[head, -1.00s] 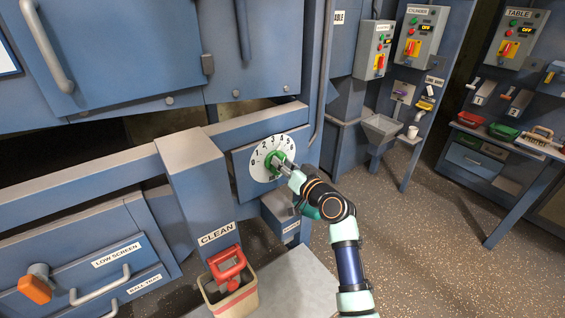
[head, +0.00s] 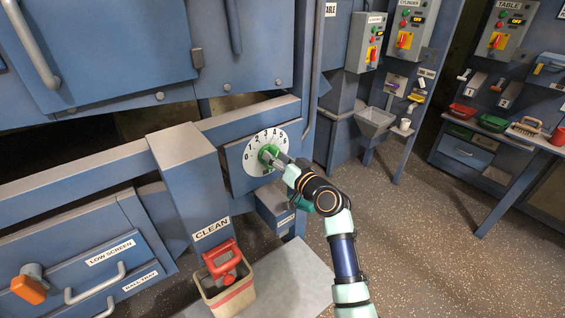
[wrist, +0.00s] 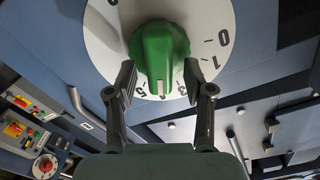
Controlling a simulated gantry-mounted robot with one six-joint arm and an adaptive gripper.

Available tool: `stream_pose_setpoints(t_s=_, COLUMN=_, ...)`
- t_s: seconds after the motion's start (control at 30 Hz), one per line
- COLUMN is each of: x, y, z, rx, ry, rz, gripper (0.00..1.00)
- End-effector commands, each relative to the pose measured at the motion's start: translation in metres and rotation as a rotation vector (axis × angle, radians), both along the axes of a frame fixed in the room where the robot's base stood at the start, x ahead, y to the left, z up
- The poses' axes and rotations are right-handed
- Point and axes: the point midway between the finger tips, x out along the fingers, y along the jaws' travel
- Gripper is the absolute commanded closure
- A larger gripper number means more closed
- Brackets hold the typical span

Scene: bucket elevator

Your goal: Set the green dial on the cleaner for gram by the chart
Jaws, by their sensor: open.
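The green dial (head: 265,153) is a knob on a round white plate (head: 253,167) numbered from 0 upward, on the blue machine. In the wrist view the green knob (wrist: 160,50) fills the middle, on the white plate (wrist: 103,40). A pale mark shows at the knob's lower edge, between the 3 and the 5. My gripper (head: 275,160) is at the dial. In the wrist view my open gripper (wrist: 159,78) has one finger on each side of the knob's near end. I cannot tell whether they touch it. No readable chart shows.
A bin with a red-handled tool (head: 228,285) stands below the CLEAN post (head: 190,190), left of my arm. Drawers with handles (head: 95,285) are at lower left. Control boxes (head: 410,28) and a tray bench (head: 480,140) are at right. Speckled floor lies open between.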

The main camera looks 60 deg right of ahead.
Motion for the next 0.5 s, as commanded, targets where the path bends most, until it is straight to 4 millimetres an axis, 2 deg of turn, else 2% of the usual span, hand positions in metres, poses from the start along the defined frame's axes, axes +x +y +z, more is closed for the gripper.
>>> stream_pose_setpoints(t_s=0.13, x=-0.023, y=0.011, z=-0.001, rx=-0.001, ry=0.001, rz=-0.003, gripper=0.48)
stream_pose_setpoints(t_s=0.4, x=-0.082, y=0.042, z=-0.001, rx=-0.001, ry=0.000, rz=-0.004, gripper=0.48)
stream_pose_setpoints(t_s=0.5, x=-0.095, y=0.049, z=-0.001, rx=-0.001, ry=0.001, rz=-0.003, gripper=0.48)
